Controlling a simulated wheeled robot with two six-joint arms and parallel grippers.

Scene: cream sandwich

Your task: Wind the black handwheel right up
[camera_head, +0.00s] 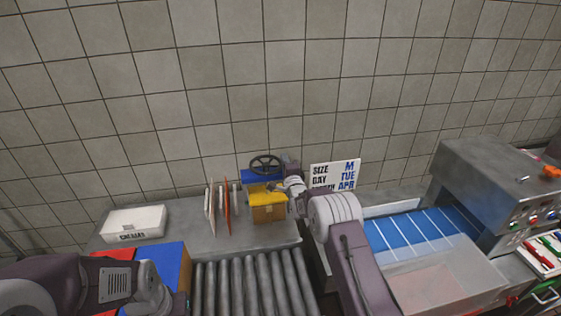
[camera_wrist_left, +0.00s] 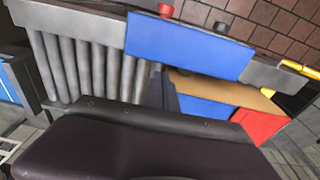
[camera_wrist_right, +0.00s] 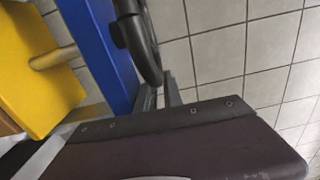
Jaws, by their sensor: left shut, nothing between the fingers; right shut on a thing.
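The black handwheel (camera_head: 265,163) lies on top of a small press with a blue frame (camera_head: 262,175) and a yellow plate (camera_head: 265,194). A box-like brown block (camera_head: 269,213) is under the plate. My right gripper (camera_head: 283,165) is at the wheel's right side. In the right wrist view its fingers (camera_wrist_right: 168,88) are shut at the black wheel's rim (camera_wrist_right: 147,45); the exact grip is partly hidden. My left gripper (camera_wrist_left: 161,90) is shut and empty, away from the wheel, over the front left area.
A roller conveyor (camera_head: 245,280) lies in front of the press. Upright thin boards (camera_head: 227,205) and a white box (camera_head: 134,222) stand to its left. A sign (camera_head: 334,176), a blue belt (camera_head: 420,232) and a grey machine (camera_head: 490,185) are to the right. A tiled wall is behind.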

